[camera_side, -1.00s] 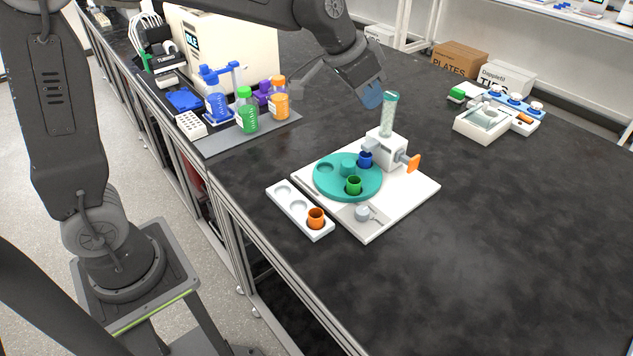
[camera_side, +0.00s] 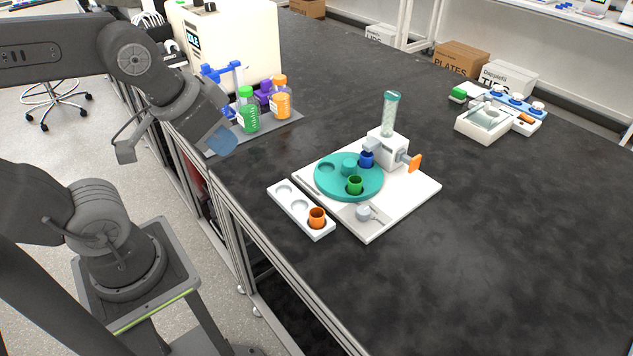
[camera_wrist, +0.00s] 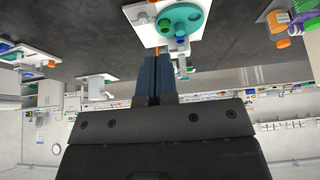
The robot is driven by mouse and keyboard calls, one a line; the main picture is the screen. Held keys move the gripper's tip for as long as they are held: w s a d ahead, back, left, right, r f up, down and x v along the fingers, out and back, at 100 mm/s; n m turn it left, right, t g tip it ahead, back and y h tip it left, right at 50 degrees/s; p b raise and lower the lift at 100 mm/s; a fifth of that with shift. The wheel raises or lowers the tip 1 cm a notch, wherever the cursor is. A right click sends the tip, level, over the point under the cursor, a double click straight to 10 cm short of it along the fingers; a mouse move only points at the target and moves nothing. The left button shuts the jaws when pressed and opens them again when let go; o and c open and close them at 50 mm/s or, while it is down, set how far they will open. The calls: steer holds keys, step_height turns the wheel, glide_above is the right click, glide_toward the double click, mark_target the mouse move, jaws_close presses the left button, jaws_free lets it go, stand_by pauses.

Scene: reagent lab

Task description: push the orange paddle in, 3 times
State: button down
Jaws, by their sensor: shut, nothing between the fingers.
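The orange paddle (camera_side: 415,163) sticks out from the right side of the white dispenser block (camera_side: 390,150) on a white base plate (camera_side: 400,200). A clear tube with a teal cap (camera_side: 391,112) stands upright on the block. A teal turntable (camera_side: 335,185) on the plate holds a blue cup (camera_side: 366,159) and a green cup (camera_side: 354,185). My gripper (camera_side: 226,140) is left of the device, above the bench's left edge, well apart from the paddle. In the wrist view its blue fingers (camera_wrist: 155,58) are together and empty.
A white tray (camera_side: 290,206) left of the plate holds an orange cup (camera_side: 317,217). Bottles with green (camera_side: 248,112) and orange (camera_side: 281,98) contents stand behind my gripper. The bench right of the plate is clear.

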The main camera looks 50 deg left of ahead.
steer(key=shift+w, duration=0.1)
steer(key=w+d+r+g+y, duration=0.1)
steer(key=w+d+r, duration=0.15)
steer(key=w, duration=0.95)
steer(key=w+d+r+g+y, duration=0.1)
steer(key=w+d+y, duration=0.15)
steer(key=w, duration=0.95)
steer(key=w+d+f+n+t+y, duration=0.1)
steer(key=w+d+f+y, duration=0.1)
steer(key=w+d+f, duration=1)
step_height(320, 180, down, 4)
steer(key=w, duration=0.2)
steer(key=shift+w+d+f, duration=0.25)
steer(key=shift+w+d, duration=0.1)
steer(key=shift+w, duration=0.05)
